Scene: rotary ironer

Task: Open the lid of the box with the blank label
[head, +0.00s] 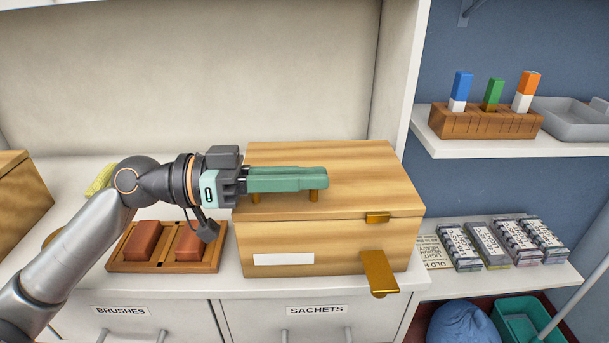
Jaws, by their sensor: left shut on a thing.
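The wooden box with a blank white label (284,259) stands on the counter. Its lid (365,180) looks closed, with a thin seam along the front. A small brass catch (377,217) sits at the lid's front edge. Below it, a brass hasp plate (379,272) sticks out from the box front, away from the catch. My left gripper (300,180) lies level across the lid from the left. Its green fingers are shut on the lid's handle, which they mostly hide; two brass posts (314,196) show beneath them. My right gripper is not in view.
A wooden tray with reddish-brown blocks (143,241) stands left of the box, under my arm. Another wooden box (18,188) is at the far left. A wall panel rises behind. Shelves at right hold a marker rack (486,124) and several packets (490,245).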

